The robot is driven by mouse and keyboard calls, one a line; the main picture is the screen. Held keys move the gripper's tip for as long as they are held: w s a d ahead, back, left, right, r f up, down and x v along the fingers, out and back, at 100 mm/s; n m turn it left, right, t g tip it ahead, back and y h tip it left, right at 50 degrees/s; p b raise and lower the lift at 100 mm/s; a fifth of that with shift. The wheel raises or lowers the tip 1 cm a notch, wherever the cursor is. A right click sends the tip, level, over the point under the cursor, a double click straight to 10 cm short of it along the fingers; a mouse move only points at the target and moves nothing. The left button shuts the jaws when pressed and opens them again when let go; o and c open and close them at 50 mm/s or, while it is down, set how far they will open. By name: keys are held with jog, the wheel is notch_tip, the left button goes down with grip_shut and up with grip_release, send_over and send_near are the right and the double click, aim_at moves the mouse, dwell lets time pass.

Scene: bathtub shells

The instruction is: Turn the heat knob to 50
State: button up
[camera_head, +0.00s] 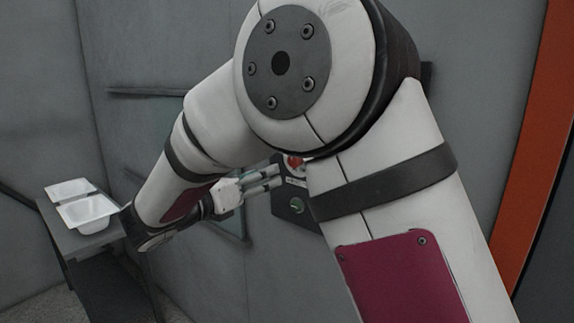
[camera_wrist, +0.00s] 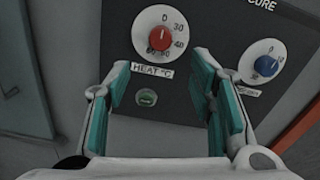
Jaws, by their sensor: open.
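The heat knob (camera_wrist: 159,36) is red, on a white dial above a "HEAT °C" label (camera_wrist: 153,70) in the wrist view. The dial shows D, 30, 40 and blurred lower marks; I cannot tell the pointer's setting. Part of the red knob also shows in the head view (camera_head: 294,162), partly hidden by my arm. My gripper (camera_wrist: 162,74) is open and empty, its teal-padded fingers apart, below and in front of the knob. In the head view my gripper (camera_head: 279,176) points at the panel.
The dark control panel (camera_wrist: 205,22) also carries a blue knob (camera_wrist: 266,66) at the right, near the right finger, and a green button (camera_wrist: 146,97) between the fingers. White tub shells (camera_head: 88,210) sit on a dark table (camera_head: 60,238) at the left. Grey walls surround the area.

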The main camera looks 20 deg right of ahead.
jog(key=x, duration=1)
jog(key=shift+w+d+p, duration=0.2)
jog(key=shift+d+p, duration=0.1)
jog(key=shift+p, duration=0.05)
jog(key=shift+c, duration=0.3)
jog(key=c, duration=1.1)
